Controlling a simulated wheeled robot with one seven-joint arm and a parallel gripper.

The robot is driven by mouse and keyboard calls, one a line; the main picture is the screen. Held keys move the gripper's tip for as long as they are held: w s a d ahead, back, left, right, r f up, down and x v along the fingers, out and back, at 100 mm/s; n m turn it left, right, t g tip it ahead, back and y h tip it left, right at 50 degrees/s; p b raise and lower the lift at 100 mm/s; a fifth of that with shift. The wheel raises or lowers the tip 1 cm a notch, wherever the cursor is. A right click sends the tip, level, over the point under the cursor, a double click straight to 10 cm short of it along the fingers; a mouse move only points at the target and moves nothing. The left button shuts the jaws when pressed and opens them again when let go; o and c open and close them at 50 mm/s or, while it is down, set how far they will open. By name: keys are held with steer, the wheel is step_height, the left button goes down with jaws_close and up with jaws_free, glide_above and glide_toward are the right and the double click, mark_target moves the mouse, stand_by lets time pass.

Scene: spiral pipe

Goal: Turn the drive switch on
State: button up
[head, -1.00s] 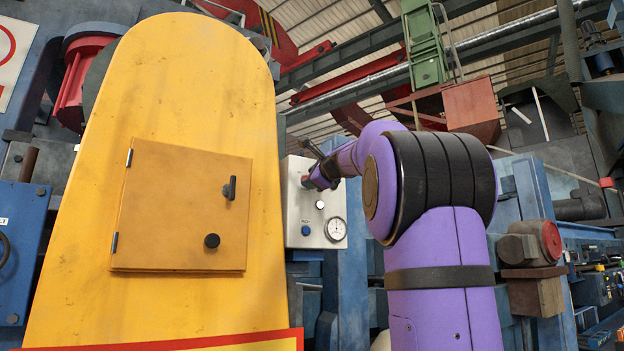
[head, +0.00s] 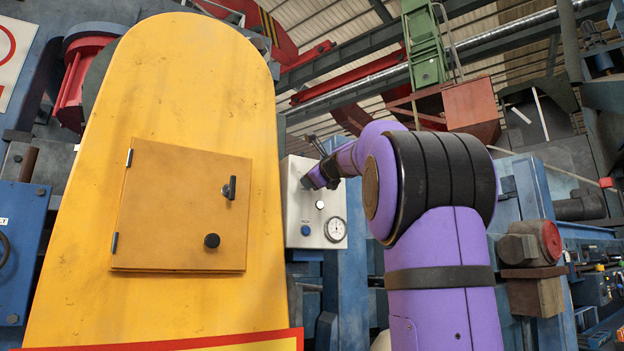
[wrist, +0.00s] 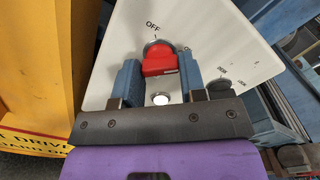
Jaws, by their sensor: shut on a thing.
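The drive switch is a red knob on a round grey base (wrist: 160,62), seen in the wrist view just below the word OFF. It sits on a pale control panel (wrist: 215,35), which also shows in the head view (head: 298,212). My gripper (wrist: 160,75) has its two blue fingers on either side of the red knob and is shut on it. In the head view my gripper (head: 308,183) is at the panel's upper left part, and the knob is hidden there. I cannot tell the knob's exact angle.
A yellow guard with a door (head: 185,205) stands close to the panel's left. The panel also carries a white button (head: 320,205), a blue button (head: 306,230) and a round gauge (head: 335,229) below my gripper. Blue machinery stands behind and to the right.

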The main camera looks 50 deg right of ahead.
steer(key=o, duration=0.9)
steer(key=v, duration=1.1)
steer(key=shift+w, duration=0.1)
steer(key=s+a+f+n+g+y, duration=0.2)
steer(key=a+f+n+g+y, duration=0.4)
steer(key=a+f+n, duration=1.5)
steer(key=s+a+f+n+g, duration=0.2)
steer(key=s+a+f+n, duration=0.1)
steer(key=f, duration=0.5)
steer(key=s+a+f+n+g, duration=0.2)
steer(key=s+a+f+n, duration=0.1)
steer(key=f, duration=0.6)
steer(key=s+a+f+n+g, duration=0.2)
steer(key=s+a+f+n, duration=0.1)
steer(key=s+a+f, duration=0.2)
steer(key=shift+s+f+n+h, duration=0.15)
steer(key=shift+s+f, duration=0.2)
steer(key=shift+f, duration=0.3)
steer(key=shift+s+f+n+h, duration=0.1)
steer(key=shift+s+f, duration=0.25)
steer(key=shift+f, duration=0.3)
steer(key=shift+s+f+n+h, duration=0.15)
steer(key=shift+s+f, duration=0.2)
steer(key=shift+f, duration=0.3)
